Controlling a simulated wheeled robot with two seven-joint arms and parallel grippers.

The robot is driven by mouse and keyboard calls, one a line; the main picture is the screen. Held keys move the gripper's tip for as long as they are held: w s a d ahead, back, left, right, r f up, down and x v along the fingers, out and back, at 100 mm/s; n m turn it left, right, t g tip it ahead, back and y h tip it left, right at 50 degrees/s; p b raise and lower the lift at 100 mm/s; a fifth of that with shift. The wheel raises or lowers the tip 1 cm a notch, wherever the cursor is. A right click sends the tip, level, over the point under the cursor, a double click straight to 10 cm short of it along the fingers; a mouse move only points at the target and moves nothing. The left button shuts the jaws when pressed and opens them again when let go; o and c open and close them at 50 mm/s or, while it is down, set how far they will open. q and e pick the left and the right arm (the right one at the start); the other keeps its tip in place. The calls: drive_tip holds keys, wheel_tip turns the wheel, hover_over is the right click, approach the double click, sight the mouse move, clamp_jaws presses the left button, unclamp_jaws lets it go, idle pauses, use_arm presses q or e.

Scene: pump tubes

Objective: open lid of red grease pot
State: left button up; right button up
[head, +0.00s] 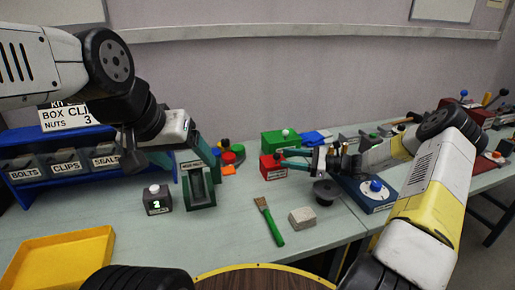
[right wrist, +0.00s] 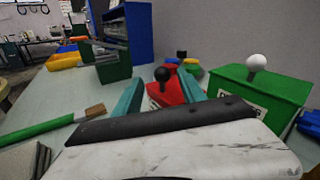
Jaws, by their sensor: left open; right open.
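The red grease pot (head: 270,169) is a small red box with a black knob on its lid, and it stands on the bench near the middle of the head view. In the right wrist view the pot (right wrist: 168,94) shows between two teal fingers, with its black knob on top. The lid appears to be on. My right gripper (head: 284,159) is open, with its fingertips close to the pot; I cannot tell if they touch it. My left gripper (head: 205,152) is open at the left, above and behind a dark green stand, its fingertips partly hard to make out.
A green box (head: 281,142) with a white knob stands just behind the red pot. A brush (head: 270,222), a grey block (head: 302,217) and a dark round part (head: 326,193) lie in front. A yellow tray (head: 62,260) is at the left front. The bench centre is fairly clear.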

sight(275, 155)
drive_tip(key=x, duration=0.8)
drive_tip(key=shift+w, duration=0.2)
drive_tip(key=shift+d, duration=0.1)
clamp_jaws()
idle(1.1)
